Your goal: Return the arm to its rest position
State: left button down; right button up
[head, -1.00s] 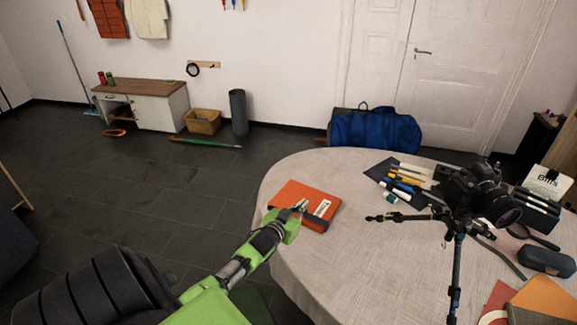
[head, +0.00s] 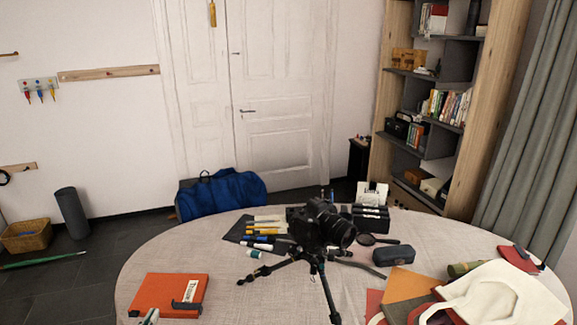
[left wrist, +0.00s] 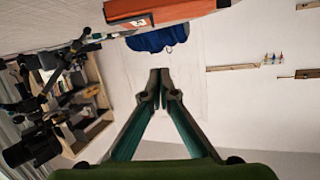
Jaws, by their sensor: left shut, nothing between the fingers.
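My left gripper (head: 150,317) just enters the bottom edge of the head view, by the near edge of an orange book (head: 165,290). Most of the left arm is out of the picture. In the left wrist view the gripper's fingers (left wrist: 160,86) meet at their tips with nothing between them. The orange book also shows at the top of that view (left wrist: 150,8), apart from the fingers. My right gripper is in neither view.
A round table (head: 225,290) bears a camera on a tripod (head: 322,225), markers (head: 265,232), a dark case (head: 394,254) and a cream cloth bag (head: 500,295). A blue duffel bag (head: 222,195) lies by the door. Bookshelves (head: 425,130) stand behind right.

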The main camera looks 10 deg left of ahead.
pick_arm(q)
jog(key=s+d+f+m+g+h, duration=0.15)
jog(key=s+d+g, duration=0.25)
jog(key=s+d, duration=0.55)
jog(key=s+d+f+m+g+h, duration=0.15)
jog(key=s+d+f+g, duration=0.35)
jog(key=d, duration=0.7)
jog(key=s+d+r+g+h, duration=0.1)
jog(key=s+d+r, duration=0.2)
jog(key=s, duration=0.2)
jog(key=s+d+r+g, duration=0.1)
jog(key=s+d+r, duration=0.15)
jog(key=s, duration=0.25)
notch_tip(320, 180, down, 26)
jog(key=s+m+g, duration=0.1)
jog(key=s, duration=0.1)
jog(key=s+a+f+g, duration=0.1)
jog(key=s+a+f, duration=0.1)
jog(key=s+f, duration=1.5)
jog(key=shift+a+f+g+b, duration=0.25)
jog(key=shift+f+g+b, duration=0.05)
jog(key=shift+f+b, duration=0.15)
